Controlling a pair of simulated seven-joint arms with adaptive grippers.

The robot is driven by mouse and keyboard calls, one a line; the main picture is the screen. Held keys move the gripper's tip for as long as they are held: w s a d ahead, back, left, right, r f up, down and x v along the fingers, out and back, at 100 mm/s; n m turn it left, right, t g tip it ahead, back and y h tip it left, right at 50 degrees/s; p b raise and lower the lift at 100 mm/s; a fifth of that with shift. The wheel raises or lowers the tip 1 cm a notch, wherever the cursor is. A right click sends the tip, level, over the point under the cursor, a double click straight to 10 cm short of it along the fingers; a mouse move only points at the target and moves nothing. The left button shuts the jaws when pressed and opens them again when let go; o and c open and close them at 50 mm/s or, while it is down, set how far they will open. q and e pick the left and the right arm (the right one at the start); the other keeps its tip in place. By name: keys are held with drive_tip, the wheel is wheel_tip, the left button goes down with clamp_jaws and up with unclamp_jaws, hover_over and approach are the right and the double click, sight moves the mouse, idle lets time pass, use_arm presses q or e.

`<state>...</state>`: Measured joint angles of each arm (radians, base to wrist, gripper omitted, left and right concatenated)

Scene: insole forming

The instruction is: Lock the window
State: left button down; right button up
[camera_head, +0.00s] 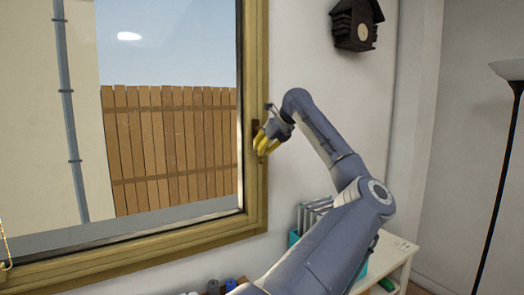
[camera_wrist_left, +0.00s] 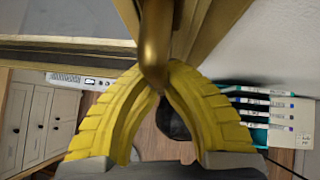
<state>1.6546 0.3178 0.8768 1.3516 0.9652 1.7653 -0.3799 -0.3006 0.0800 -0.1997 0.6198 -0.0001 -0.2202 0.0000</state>
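The window (camera_head: 170,130) fills the left of the head view, its frame (camera_head: 257,60) wood-coloured and its sash against the frame. The small, dark handle fitting (camera_head: 255,130) sits on the right upright of the frame. My left gripper (camera_head: 263,145), with yellow fingers, is at this fitting. In the left wrist view, the brass handle (camera_wrist_left: 155,45) comes down from the top between the fingertips of my left gripper (camera_wrist_left: 158,78). The fingers are bowed and close in on the handle, which hides part of their tips. My right gripper is not in view.
A low white shelf (camera_head: 405,248) with a teal box (camera_head: 293,238) and books stands below, at the right of the window. A dark cuckoo clock (camera_head: 356,25) hangs on the wall. A floor lamp (camera_head: 508,150) stands far right. The wall beside the handle is bare.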

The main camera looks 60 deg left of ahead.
use_arm(q)
drive_tip(key=shift+r, duration=0.2)
drive_tip(key=c, duration=1.4)
unclamp_jaws()
drive_tip(key=shift+f, duration=0.15)
drive_tip(key=shift+o, duration=0.2)
drive_tip(key=v, duration=1.2)
